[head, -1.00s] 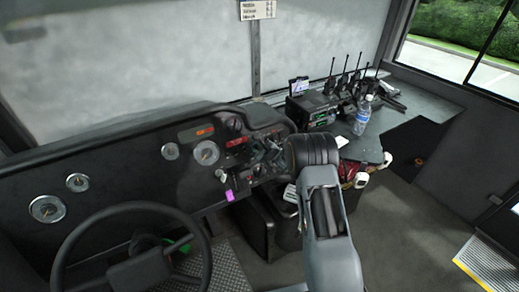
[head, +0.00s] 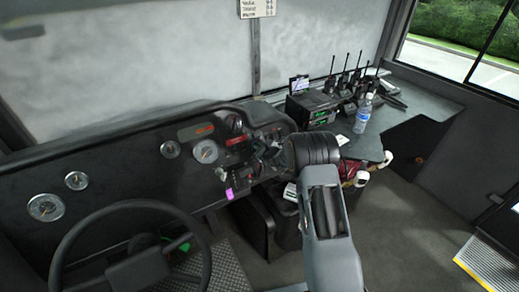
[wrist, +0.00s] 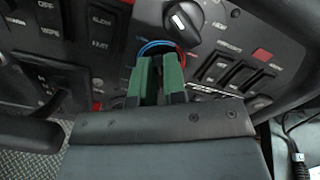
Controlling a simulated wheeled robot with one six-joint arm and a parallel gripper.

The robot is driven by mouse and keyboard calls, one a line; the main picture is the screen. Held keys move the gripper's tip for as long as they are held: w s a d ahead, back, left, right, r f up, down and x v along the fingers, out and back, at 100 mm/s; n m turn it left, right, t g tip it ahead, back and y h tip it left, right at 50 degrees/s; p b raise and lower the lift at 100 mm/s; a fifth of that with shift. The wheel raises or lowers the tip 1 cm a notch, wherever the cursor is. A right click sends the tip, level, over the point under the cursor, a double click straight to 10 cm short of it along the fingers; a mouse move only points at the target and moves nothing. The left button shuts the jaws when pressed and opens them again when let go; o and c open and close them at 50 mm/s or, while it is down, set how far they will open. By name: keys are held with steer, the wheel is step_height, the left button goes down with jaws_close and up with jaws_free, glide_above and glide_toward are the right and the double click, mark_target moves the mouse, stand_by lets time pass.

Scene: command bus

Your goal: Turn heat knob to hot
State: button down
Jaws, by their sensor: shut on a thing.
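The heat knob sits on the black dashboard panel inside a ring with a blue arc on the left and a red arc on the right (wrist: 178,47). My gripper (wrist: 160,62) has its two green fingers shut on the knob, which they mostly hide in the wrist view. I cannot read where its pointer stands. In the head view my gripper (head: 263,152) reaches the control panel (head: 233,168) right of the gauges, and the knob is too small to make out there.
A black knob with a pale pointer (wrist: 183,20) is just above my fingers. Rocker switches (wrist: 235,75) line both sides. The steering wheel (head: 135,205) is at lower left. A water bottle (head: 363,114) and radios (head: 313,108) stand on the right shelf.

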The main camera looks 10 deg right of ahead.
steer(key=shift+f+m+b, duration=0.15)
steer(key=shift+m+b, duration=0.9)
steer(key=shift+m, duration=0.15)
steer(key=m+b, duration=0.1)
steer(key=m, duration=0.1)
steer(key=m+b, duration=0.1)
steer(key=m, duration=0.1)
steer(key=shift+w+d+m, duration=0.1)
steer(key=shift+d+m, duration=0.1)
steer(key=shift+m, duration=0.1)
steer(key=m, duration=0.4)
steer(key=m+b, duration=0.1)
steer(key=m, duration=0.1)
steer(key=shift+d, duration=0.25)
steer(key=m, duration=0.4)
steer(key=shift+d+p, duration=0.1)
steer(key=shift+p, duration=0.2)
steer(key=m+p, duration=0.1)
steer(key=m, duration=0.2)
steer(key=shift+d+m+h, duration=0.1)
steer(key=shift+m+h, duration=0.3)
steer(key=m+p, duration=0.1)
steer(key=m, duration=0.3)
steer(key=shift+f+p, duration=0.15)
steer(key=shift+p, duration=0.2)
steer(key=shift+f+m+p, duration=0.15)
steer(key=shift+m+p, duration=0.3)
steer(key=shift+m, duration=0.75)
